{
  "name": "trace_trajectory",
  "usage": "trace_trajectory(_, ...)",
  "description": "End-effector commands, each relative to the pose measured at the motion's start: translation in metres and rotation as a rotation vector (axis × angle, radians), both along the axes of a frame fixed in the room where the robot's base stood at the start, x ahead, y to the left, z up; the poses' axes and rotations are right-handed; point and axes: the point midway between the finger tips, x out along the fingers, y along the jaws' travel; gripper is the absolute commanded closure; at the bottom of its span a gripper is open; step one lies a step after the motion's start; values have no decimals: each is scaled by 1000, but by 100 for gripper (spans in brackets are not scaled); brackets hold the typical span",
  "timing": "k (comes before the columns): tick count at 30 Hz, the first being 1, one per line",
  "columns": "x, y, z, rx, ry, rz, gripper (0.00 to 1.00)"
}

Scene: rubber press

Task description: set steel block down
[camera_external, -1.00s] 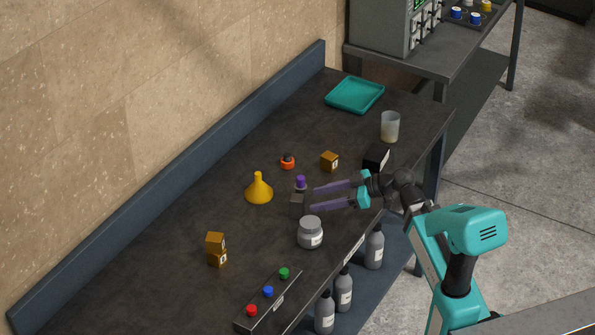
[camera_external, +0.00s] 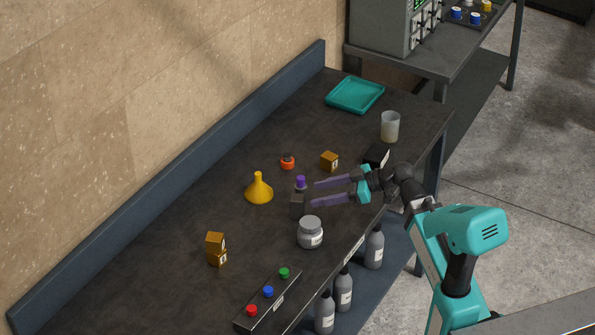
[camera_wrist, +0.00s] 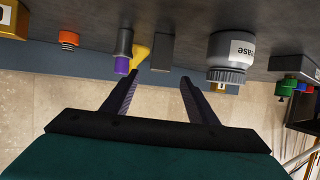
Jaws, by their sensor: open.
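The steel block (camera_external: 297,206) is a small dark grey block standing on the dark bench. In the wrist view the block (camera_wrist: 162,52) shows ahead of the fingertips, roughly in line with the gap between them. My gripper (camera_external: 315,195) is open and empty, low over the bench just right of the block and pointing left at it. In the wrist view the open jaws (camera_wrist: 157,83) have clear space between them, and the block appears apart from both fingers.
A purple-capped vial (camera_external: 300,183) and a yellow funnel (camera_external: 258,189) stand close beside and behind the block. A grey-lidded jar (camera_external: 311,233) stands in front. A black box (camera_external: 376,157) is near the gripper's wrist. Bare bench (camera_external: 165,265) lies far left.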

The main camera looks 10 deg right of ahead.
Motion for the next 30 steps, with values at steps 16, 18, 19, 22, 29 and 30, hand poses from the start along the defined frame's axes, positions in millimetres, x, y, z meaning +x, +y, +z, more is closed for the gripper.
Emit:
trace_trajectory(16,2,0,138,0,-3,1,47)
trace_trajectory(18,2,0,153,1,-3,0,47)
trace_trajectory(19,2,0,159,1,-4,0,47)
trace_trajectory(22,2,0,174,1,-1,0,47)
trace_trajectory(29,1,0,209,0,-2,1,47)
trace_trajectory(30,0,3,208,-14,-6,3,47)
